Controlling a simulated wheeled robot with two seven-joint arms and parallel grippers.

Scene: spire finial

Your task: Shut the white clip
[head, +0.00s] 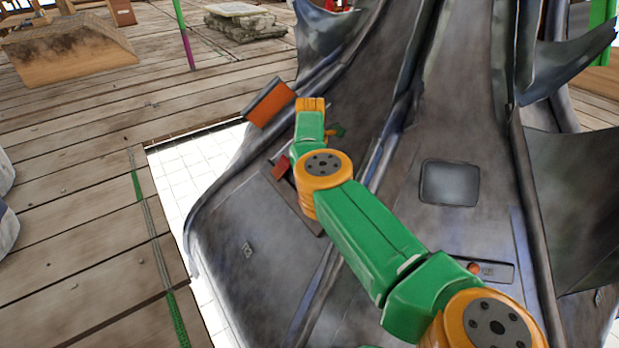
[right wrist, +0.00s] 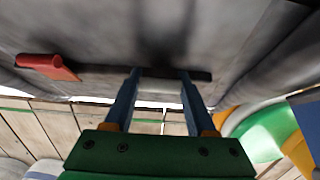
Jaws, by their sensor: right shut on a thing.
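In the right wrist view, my right gripper (right wrist: 160,80) has its two blue fingers against a dark slot in the grey metal surface. A pale strip (right wrist: 161,87), which looks like the white clip, lies between the fingertips, and the gripper is shut on it. Whether the clip is open or closed cannot be told. A red handle (right wrist: 50,66) sticks out at the slot's left end. In the head view, my right arm reaches across from the lower right, and its fingertips and the clip cannot be made out there. My left gripper is not in view.
The large grey fluted structure (head: 440,110) fills the middle and right of the head view. It carries a square dark panel (head: 450,183) and an orange knob (head: 474,268) in a slot. An orange block (head: 270,104) stands at its left edge. Wooden planks (head: 75,215) lie left.

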